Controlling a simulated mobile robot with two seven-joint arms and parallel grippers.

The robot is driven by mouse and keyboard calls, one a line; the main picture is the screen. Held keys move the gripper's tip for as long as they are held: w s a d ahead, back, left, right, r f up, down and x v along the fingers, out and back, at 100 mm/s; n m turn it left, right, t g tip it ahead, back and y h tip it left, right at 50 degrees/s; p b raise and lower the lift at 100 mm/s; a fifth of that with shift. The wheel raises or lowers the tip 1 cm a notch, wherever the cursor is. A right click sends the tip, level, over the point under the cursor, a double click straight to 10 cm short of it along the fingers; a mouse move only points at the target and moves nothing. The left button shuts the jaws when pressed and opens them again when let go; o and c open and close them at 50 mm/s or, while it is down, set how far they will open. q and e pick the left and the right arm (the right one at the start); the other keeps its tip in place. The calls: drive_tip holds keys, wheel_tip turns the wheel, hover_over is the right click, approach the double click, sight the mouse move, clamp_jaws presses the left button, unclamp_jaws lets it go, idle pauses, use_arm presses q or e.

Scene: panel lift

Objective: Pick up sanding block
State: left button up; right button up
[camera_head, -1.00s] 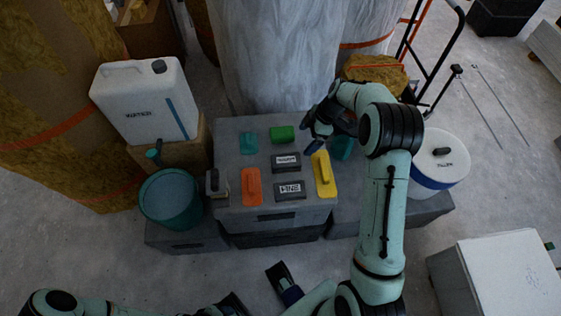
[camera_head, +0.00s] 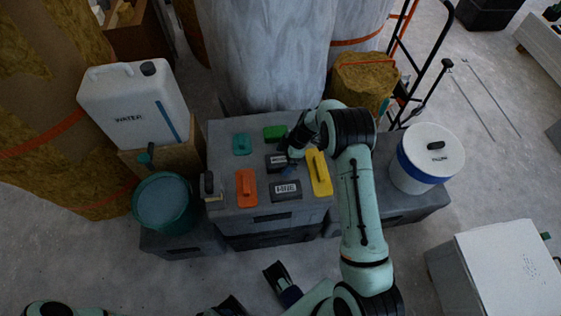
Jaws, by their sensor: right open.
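Two dark blocks with white labels lie on the grey case (camera_head: 223,214). The rear labelled block (camera_head: 272,166) is partly covered by my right gripper (camera_head: 287,162). The front labelled block (camera_head: 286,190) lies just nearer the camera, with a label that seems to read FINE. My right gripper is open above the right part of the rear block; whether it touches the block cannot be told. Dark parts of what seems to be my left gripper (camera_head: 281,281) show at the bottom edge, apart from the case.
Around the blocks lie an orange float (camera_head: 246,188), a yellow float (camera_head: 319,172), a teal piece (camera_head: 241,144) and a green block (camera_head: 274,132). A teal bucket (camera_head: 163,203) and water canister (camera_head: 133,106) stand left. A white bucket (camera_head: 428,160) stands right.

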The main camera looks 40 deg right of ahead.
sight(283, 159)
drive_tip(key=shift+w+a+f, duration=0.1)
drive_tip(key=shift+a+f, duration=0.05)
drive_tip(key=shift+f, duration=0.4)
drive_tip(key=c, duration=1.2)
drive_tip(key=shift+r, duration=0.15)
wheel_tip(283, 159, up, 20)
drive_tip(key=shift+f+p, duration=0.1)
drive_tip(key=shift+p, duration=0.8)
